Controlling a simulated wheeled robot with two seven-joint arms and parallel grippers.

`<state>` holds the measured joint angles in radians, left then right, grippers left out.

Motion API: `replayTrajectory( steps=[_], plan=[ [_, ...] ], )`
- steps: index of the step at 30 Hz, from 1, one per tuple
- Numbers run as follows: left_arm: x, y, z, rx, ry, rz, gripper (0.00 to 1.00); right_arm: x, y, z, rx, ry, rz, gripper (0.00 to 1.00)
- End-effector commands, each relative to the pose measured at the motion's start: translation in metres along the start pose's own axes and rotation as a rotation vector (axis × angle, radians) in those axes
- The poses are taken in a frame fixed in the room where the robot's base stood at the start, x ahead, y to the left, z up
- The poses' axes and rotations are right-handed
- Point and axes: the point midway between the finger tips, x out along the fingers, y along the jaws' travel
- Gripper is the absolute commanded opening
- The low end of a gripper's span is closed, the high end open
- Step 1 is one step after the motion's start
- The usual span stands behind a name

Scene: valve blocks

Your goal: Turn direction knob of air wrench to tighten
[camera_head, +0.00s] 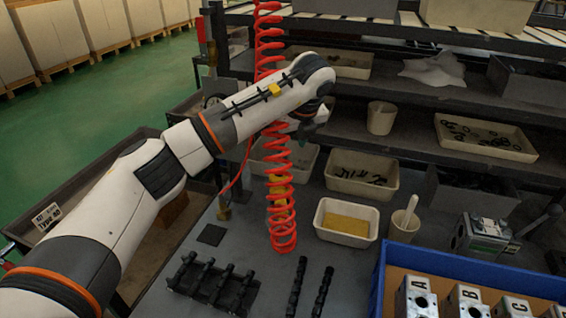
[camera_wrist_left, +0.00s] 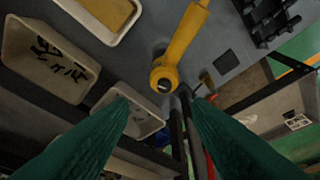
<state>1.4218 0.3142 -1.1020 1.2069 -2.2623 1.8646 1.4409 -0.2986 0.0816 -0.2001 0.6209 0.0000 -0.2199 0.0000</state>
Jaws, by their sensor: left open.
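The air wrench (camera_head: 279,192) is yellow and hangs inside the red coiled hose, which partly hides it. In the left wrist view the yellow wrench (camera_wrist_left: 181,42) shows lengthwise, with a round end bearing a dark centre. I cannot make out its direction knob clearly. My left gripper (camera_head: 309,128) is above and to the right of the wrench in the head view. In the wrist view its two green fingers (camera_wrist_left: 158,106) are spread wide with nothing between them. The round end lies just beyond the gap, apart from both fingers. My right gripper is not in view.
Cream trays (camera_head: 346,238) and a cup with a spoon stand on the bench. A blue crate (camera_head: 380,276) holds lettered valve blocks. Black racks and rods lie in front. Shelves rise behind my left arm.

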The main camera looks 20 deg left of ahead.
Motion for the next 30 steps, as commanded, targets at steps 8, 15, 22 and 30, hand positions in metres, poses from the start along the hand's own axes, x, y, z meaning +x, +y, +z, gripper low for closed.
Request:
replayTrajectory(
  steps=[8,15,22,30],
  plan=[
    [0.024,-0.006,-0.006,-0.018,0.016,-0.03,0.45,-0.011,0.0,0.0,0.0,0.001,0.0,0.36],
    [0.072,-0.007,-0.007,-0.016,0.014,-0.028,0.45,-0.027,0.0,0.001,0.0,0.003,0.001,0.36],
    [0.106,-0.007,-0.007,-0.015,0.014,-0.025,0.45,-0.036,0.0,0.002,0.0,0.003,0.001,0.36],
    [0.117,-0.007,-0.007,-0.014,0.017,-0.022,0.45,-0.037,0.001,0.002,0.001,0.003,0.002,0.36]
  ],
)
